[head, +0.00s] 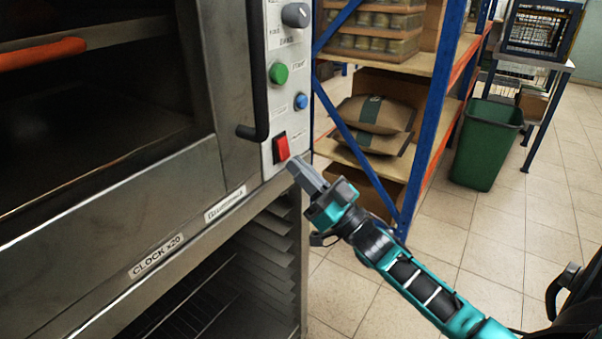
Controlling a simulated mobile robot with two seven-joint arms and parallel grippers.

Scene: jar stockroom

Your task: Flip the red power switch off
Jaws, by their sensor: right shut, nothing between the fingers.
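The red power switch (281,148) is a small red rocker low on the pale control panel of the steel oven, in the head view. My right gripper (296,163) is shut and empty, its grey fingertips just below and right of the switch. The tips look very close to the switch; I cannot tell whether they touch it. Whether the rocker is on or off is too small to tell. My left gripper is out of view.
Above the switch are a blue button (301,101), a green button (279,74) and a dark knob (295,15). The black oven handle (261,80) runs just left of the panel. A blue-framed shelf (428,130) and a green bin (487,145) stand behind.

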